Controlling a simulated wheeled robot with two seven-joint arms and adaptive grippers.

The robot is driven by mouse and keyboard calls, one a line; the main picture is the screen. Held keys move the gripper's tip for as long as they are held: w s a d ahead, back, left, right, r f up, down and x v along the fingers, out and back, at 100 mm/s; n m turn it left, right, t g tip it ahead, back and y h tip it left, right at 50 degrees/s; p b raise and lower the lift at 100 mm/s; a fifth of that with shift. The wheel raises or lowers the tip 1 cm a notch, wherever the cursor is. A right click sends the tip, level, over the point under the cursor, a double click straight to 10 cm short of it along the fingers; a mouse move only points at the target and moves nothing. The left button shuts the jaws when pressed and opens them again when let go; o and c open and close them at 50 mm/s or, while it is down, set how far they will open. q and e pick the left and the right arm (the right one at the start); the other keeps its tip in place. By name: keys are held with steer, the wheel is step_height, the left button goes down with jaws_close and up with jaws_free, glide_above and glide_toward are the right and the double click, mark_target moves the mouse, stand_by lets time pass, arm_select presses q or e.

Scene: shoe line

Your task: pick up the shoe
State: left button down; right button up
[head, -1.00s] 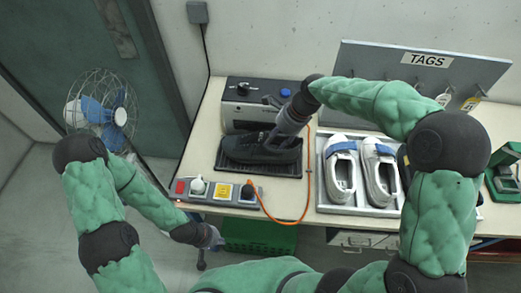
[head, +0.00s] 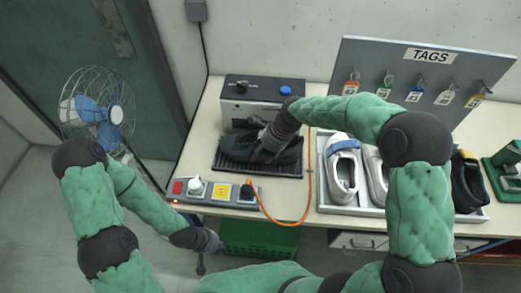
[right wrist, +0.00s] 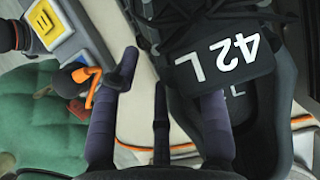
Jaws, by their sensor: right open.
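A black shoe (head: 285,153) rests on the dark ribbed plate (head: 226,164) in front of a grey machine. In the right wrist view the shoe (right wrist: 262,130) shows its laces and a black tag reading "42 L" (right wrist: 218,62). My right gripper (head: 267,146) is at the shoe's upper side, above the plate. In the right wrist view its fingers (right wrist: 168,85) are spread, one beside the shoe and one over its opening; contact is unclear. My left gripper (head: 210,242) hangs low in front of the table, and its jaws are too small to read.
The grey machine (head: 240,97) stands behind the plate. An orange cable (head: 309,190) loops right of it. A power strip (head: 212,192) lies at the front edge. A tray (head: 322,190) of several shoes and a TAGS board (head: 385,65) are right. A fan (head: 98,108) stands left.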

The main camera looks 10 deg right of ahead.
jaws_close()
steer(key=shift+r, duration=0.1)
steer(key=shift+r, duration=0.1)
